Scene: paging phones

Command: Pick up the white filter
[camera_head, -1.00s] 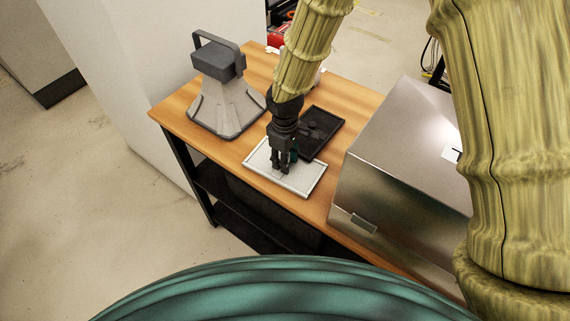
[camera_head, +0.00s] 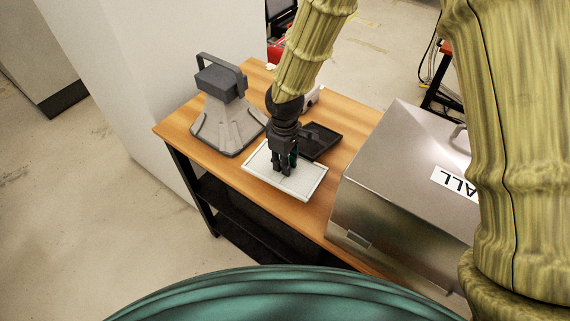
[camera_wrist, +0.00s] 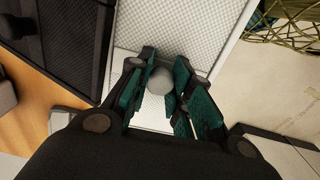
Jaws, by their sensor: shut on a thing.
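The white filter (camera_head: 302,187) is a flat, rectangular, pale mesh panel with a raised rim, at the front edge of the wooden table. My gripper (camera_head: 284,170) points down over its middle. In the wrist view, my gripper (camera_wrist: 163,86) has its dark and teal fingers closed around a round grey knob (camera_wrist: 160,79) at the middle of the white filter (camera_wrist: 186,30). The fingers hide part of the panel. I cannot tell whether the panel is clear of the table.
A black mesh panel (camera_head: 321,142) lies just behind the filter, also in the wrist view (camera_wrist: 74,32). A grey horn-shaped device (camera_head: 226,112) stands at the left on the wooden table (camera_head: 353,112). A large metal box (camera_head: 398,190) stands close on the right.

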